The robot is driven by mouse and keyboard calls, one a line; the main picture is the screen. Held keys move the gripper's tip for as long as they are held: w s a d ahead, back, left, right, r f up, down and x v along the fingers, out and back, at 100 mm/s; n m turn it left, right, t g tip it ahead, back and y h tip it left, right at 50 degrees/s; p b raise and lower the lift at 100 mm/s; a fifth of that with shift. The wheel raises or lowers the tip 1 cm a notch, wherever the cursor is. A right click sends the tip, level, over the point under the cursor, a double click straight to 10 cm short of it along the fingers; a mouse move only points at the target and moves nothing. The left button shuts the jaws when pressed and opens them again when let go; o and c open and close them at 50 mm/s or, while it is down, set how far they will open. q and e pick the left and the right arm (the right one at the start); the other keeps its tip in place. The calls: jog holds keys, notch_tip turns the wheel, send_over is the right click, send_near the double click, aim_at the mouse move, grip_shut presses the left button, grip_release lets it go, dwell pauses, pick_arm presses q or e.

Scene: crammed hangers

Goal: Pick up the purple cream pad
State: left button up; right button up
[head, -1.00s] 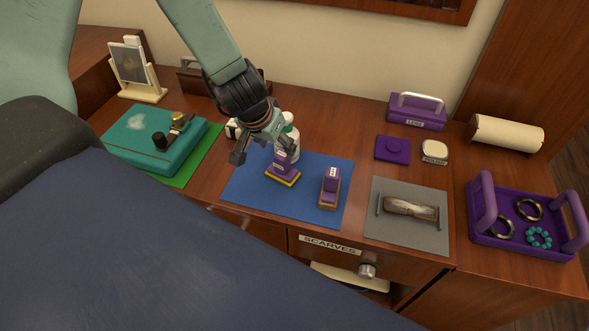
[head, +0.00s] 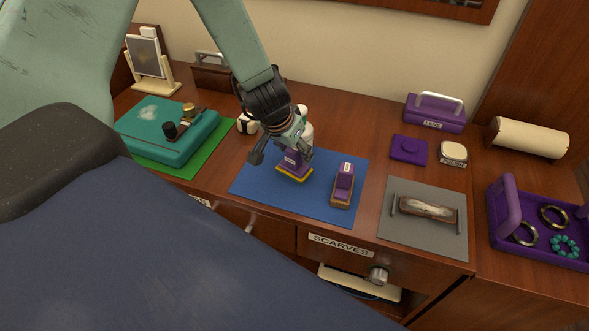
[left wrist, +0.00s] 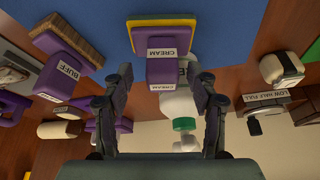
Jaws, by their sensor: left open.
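The purple cream pad (head: 294,165) has a yellow base and stands on the blue mat (head: 262,185). In the left wrist view the cream pad (left wrist: 161,68) shows its CREAM labels and lies ahead, centred between the fingers. My left gripper (head: 281,155) is open and close above the pad, with nothing between its fingers; it also shows in the left wrist view (left wrist: 160,108). It partly covers the pad's top in the head view. My right gripper is not in view.
A purple BUFF brush (head: 343,186) stands on the mat, right of the cream pad. A white bottle (head: 306,132) with a green cap in the wrist view stands just behind the pad. A grey mat (head: 392,236) with a brown item lies further right.

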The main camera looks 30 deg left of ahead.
pick_arm(q)
jog(key=shift+w+a+f, duration=0.25)
jog(key=shift+w+f, duration=0.2)
jog(key=shift+f, duration=0.25)
jog(key=shift+s+d+r, duration=0.1)
jog(key=shift+s+r, duration=0.1)
jog(key=shift+d, duration=0.1)
jog(key=shift+c, duration=0.7)
jog(key=shift+w+f, duration=0.1)
jog(key=shift+w, duration=0.05)
jog(key=c, duration=0.6)
grip_shut()
